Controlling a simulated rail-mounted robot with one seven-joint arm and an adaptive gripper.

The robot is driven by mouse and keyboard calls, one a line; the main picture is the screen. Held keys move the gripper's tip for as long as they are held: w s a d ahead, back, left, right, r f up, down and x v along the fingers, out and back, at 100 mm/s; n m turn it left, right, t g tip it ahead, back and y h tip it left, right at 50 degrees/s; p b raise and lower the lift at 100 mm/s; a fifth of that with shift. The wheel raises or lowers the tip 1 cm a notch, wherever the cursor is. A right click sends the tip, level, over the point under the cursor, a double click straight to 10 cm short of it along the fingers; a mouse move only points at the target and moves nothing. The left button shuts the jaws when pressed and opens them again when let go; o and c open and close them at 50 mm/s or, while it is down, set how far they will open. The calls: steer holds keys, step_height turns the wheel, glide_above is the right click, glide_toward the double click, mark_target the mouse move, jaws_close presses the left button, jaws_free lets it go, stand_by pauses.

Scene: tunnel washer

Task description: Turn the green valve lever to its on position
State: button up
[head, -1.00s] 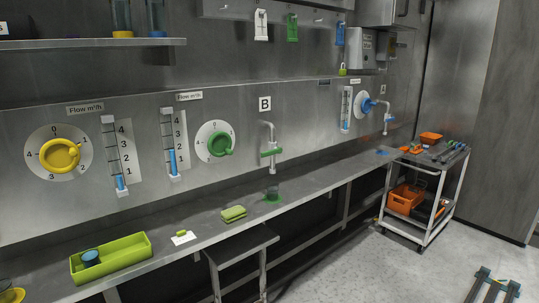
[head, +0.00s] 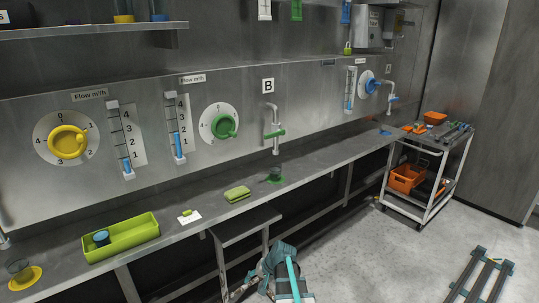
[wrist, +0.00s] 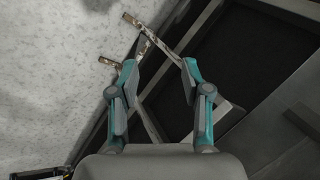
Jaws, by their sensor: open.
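The green valve lever (head: 275,134) is on the tap pipe (head: 274,116) under the label B on the steel wall. The lever lies roughly level, crosswise to the pipe. A glass (head: 276,174) on a green base stands on the counter below. Part of my arm shows at the bottom of the head view, below the counter and well away from the lever. In the wrist view my gripper (wrist: 159,68) is open and empty, with floor and dark framework beyond its fingers. The lever is not in the wrist view.
The counter (head: 322,154) holds a sponge (head: 237,194) and a green tray (head: 88,252). A stool (head: 243,224) stands in front.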

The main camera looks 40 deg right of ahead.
steer(key=w+d+r+m+t, duration=0.25)
steer(key=w+d+r, duration=0.25)
steer(key=d+r, duration=0.45)
steer(key=m+t+h+p, duration=0.25)
steer(key=m+t, duration=0.35)
steer(key=t, duration=0.5)
glide_toward(271, 136)
steer(key=shift+g, duration=0.25)
steer(key=w+p, duration=0.1)
steer(key=w, duration=0.4)
steer(key=w+p, duration=0.1)
steer(key=w, duration=0.4)
steer(key=shift+w+a+r, duration=0.15)
steer(key=shift+w, duration=0.15)
jaws_close()
